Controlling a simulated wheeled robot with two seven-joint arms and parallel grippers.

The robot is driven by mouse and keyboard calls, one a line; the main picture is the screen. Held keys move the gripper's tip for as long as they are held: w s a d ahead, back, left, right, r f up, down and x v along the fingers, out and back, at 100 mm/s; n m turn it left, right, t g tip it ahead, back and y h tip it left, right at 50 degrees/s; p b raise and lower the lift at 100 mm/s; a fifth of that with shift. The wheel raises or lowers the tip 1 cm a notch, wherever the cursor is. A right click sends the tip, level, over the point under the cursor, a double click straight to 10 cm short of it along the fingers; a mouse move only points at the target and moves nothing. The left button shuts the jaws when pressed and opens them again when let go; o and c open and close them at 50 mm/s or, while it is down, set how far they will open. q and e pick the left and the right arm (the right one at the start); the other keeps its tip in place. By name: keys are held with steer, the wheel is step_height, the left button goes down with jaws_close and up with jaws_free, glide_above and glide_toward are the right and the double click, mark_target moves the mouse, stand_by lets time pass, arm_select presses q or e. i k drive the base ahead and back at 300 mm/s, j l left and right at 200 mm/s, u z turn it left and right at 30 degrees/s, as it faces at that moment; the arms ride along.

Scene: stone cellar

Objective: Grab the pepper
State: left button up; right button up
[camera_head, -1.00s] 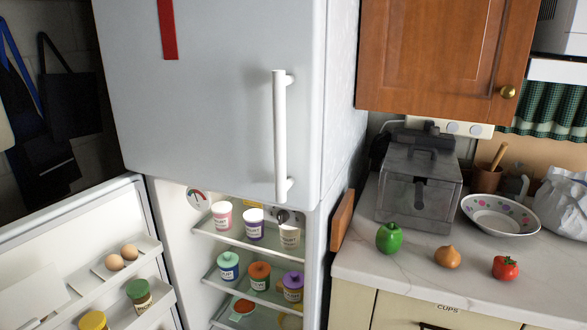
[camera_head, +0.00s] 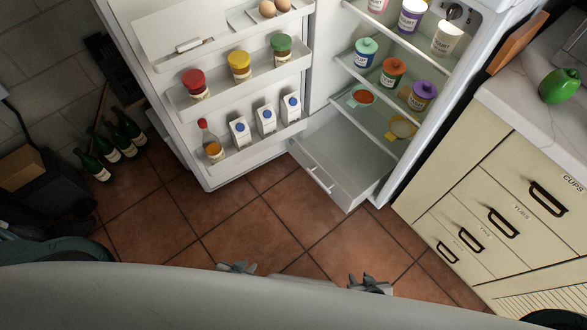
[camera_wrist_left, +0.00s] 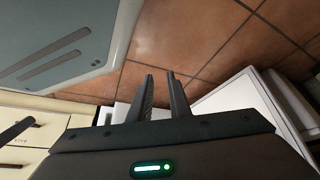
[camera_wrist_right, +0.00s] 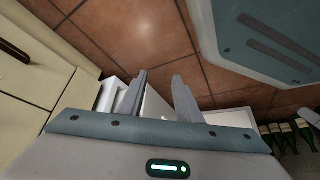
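The pepper (camera_head: 559,86) is green and rounded. It lies on the pale marble counter (camera_head: 516,108) at the right edge of the head view, and it does not show in either wrist view. My left gripper (camera_head: 238,267) is low over the tiled floor near the bottom of the head view; its fingers stand apart with nothing between them in the left wrist view (camera_wrist_left: 161,76). My right gripper (camera_head: 370,284) is low to its right, also apart and empty in the right wrist view (camera_wrist_right: 159,76). Both are far from the pepper.
The fridge stands open, its door (camera_head: 205,180) swung left with jars and cartons. A bottom drawer (camera_head: 335,172) sticks out. Cream cabinets (camera_head: 470,170) with dark handles run below the counter. Green bottles (camera_head: 115,150) stand at left. The floor (camera_head: 250,220) in front is clear.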

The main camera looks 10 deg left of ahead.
mark_target(558, 86)
steer(key=z, duration=1.6)
